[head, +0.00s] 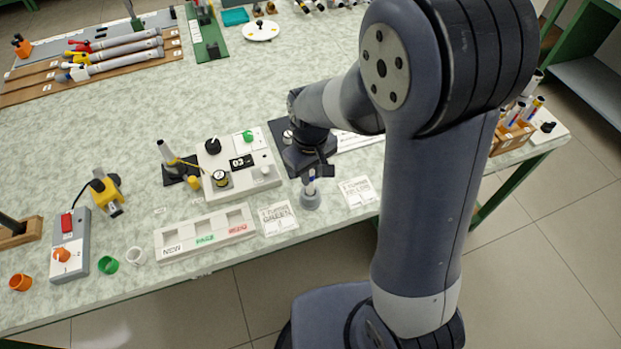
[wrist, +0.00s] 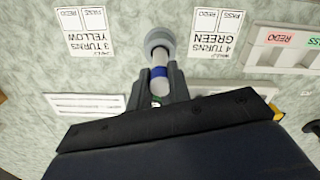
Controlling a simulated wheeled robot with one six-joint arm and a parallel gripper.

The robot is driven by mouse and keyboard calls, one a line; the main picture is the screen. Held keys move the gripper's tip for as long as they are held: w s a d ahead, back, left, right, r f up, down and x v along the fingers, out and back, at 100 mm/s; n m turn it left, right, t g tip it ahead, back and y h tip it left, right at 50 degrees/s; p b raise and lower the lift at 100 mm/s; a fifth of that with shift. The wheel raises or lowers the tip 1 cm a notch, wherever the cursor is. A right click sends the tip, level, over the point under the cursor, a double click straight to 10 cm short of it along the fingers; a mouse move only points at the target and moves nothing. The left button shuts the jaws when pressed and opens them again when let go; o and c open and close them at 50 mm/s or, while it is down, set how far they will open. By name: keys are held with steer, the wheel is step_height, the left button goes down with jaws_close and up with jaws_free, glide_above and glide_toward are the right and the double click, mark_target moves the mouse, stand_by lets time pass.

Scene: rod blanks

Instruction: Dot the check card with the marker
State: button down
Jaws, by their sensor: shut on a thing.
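My gripper (head: 311,172) is shut on a marker (head: 311,187), a white pen with a blue band. In the wrist view the marker (wrist: 160,86) stands between the two fingers. Its far end meets a round grey holder (head: 309,202), which also shows in the wrist view (wrist: 159,38); I cannot tell how deep it sits. A white card marked 4 TURNS GREEN (head: 278,218) lies left of the holder. A card marked 3 TURNS YELLOW (head: 358,192) lies right of it. In the wrist view the green card (wrist: 215,36) and yellow card (wrist: 85,30) have PASS and REDO boxes.
A white tray with NEW, PASS and REDO bays (head: 205,232) lies left of the cards. A pale device with a dial and display (head: 238,165) stands behind it. A wooden rack of pens (head: 512,135) stands at the right. The table's front edge is close to the cards.

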steer(key=r, duration=0.4)
steer(key=d+r+p, duration=0.1)
steer(key=r, duration=0.2)
steer(key=shift+w, duration=0.1)
steer(key=d+f+p, duration=0.1)
steer(key=d+p, duration=0.5)
steer(key=d, duration=0.4)
step_height(320, 180, down, 8)
steer(key=b, duration=0.5)
steer(key=shift+s+d+r, duration=0.15)
steer(key=shift+s+d, duration=0.05)
steer(key=shift+s, duration=0.1)
steer(key=shift+f+b, duration=0.6)
steer(key=shift+b, duration=0.05)
stand_by(0.4)
stand_by(0.4)
step_height(320, 180, up, 8)
steer(key=p, duration=0.6)
stand_by(0.5)
stand_by(0.5)
